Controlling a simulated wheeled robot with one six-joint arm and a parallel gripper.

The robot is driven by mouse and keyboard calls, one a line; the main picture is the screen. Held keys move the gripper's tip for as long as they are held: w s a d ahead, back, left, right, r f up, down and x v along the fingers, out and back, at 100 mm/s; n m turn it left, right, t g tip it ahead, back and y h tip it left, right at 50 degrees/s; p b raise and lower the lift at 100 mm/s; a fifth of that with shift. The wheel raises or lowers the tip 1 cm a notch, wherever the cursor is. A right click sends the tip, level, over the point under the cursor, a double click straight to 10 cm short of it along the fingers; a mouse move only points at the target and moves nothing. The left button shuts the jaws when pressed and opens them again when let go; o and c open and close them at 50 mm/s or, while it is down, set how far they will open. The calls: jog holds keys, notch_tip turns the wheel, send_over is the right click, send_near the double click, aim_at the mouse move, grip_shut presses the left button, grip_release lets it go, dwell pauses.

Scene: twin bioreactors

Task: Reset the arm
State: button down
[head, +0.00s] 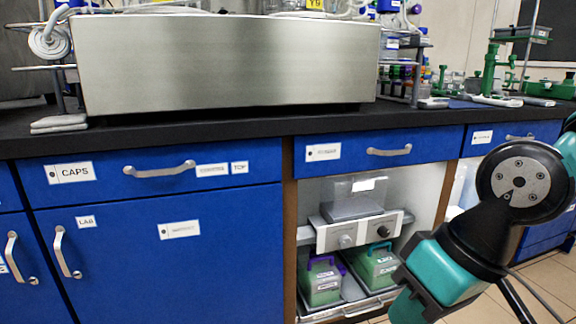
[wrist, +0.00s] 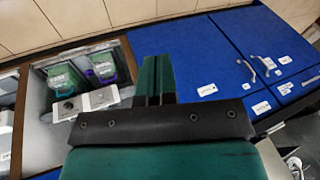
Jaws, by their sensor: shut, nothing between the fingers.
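My arm (head: 465,245) is in the head view at the right, teal and black, bent in front of the cabinets. Its gripper tips cannot be made out there. In the wrist view my gripper (wrist: 157,75) shows two green fingers side by side, closed together with nothing between them. The fingers appear in front of the blue cabinet and beside the open cabinet bay. The wrist view is upside down, with the floor at the top.
Blue cabinets (head: 160,250) with handles stand under a black benchtop (head: 250,122). An open bay holds a white-fronted unit (head: 352,232) and green-sided boxes (head: 320,282) on a pull-out tray (head: 350,311). A large steel housing (head: 230,60) sits on the bench. Tiled floor (head: 548,290) shows at right.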

jog(key=s+d+r+n+p, duration=0.2)
jog(key=s+r, duration=0.1)
jog(key=s, duration=0.2)
notch_tip(320, 180, up, 36)
jog(key=p, duration=3.6)
jog(key=shift+w+a+r+g, duration=0.25)
jog(key=shift+w+g, duration=0.05)
jog(key=shift+g, duration=0.1)
